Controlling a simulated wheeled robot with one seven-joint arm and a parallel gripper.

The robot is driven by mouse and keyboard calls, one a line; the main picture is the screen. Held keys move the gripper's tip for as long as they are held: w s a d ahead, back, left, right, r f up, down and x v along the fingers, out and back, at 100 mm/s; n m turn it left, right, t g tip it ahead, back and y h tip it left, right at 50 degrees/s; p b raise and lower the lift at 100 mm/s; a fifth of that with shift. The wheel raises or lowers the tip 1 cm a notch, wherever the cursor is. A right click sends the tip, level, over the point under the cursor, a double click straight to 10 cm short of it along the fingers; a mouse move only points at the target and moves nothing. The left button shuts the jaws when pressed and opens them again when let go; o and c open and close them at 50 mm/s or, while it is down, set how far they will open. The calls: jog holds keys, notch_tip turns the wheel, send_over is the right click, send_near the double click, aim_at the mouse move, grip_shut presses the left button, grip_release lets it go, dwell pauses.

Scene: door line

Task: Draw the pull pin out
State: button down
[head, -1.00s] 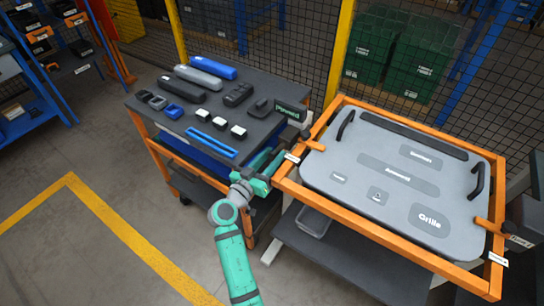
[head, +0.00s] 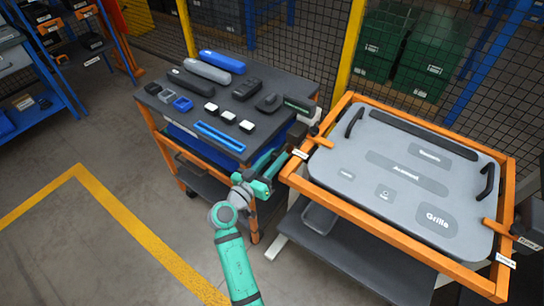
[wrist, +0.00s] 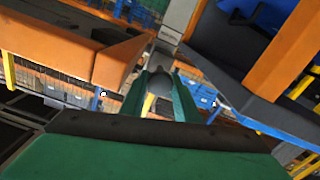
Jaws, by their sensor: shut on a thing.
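My gripper (head: 280,163) is at the left edge of the orange frame (head: 385,236) that holds a grey panel (head: 340,152). In the wrist view the two green fingers (wrist: 158,88) are shut on a grey rounded piece (wrist: 158,82), which I take to be the pull pin. In the head view the fingers largely hide it, and I cannot tell how far it sits in its seat. An orange bar (head: 318,142) lies across the frame's left side just right of the fingers, with a small white label beside it.
A dark-topped cart (head: 160,118) with tools and small parts stands left of the gripper, close to the arm. A second orange bar (head: 498,229) crosses the frame's right side. Mesh fencing is behind. The floor at left, with a yellow line (head: 130,225), is clear.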

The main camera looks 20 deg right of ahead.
jog(key=shift+a, duration=0.2)
jog(key=c, duration=1.6)
grip_release()
jog(key=shift+s, duration=0.1)
jog(key=shift+d, duration=0.1)
jog(key=v, duration=1.1)
jog(key=shift+f, duration=0.1)
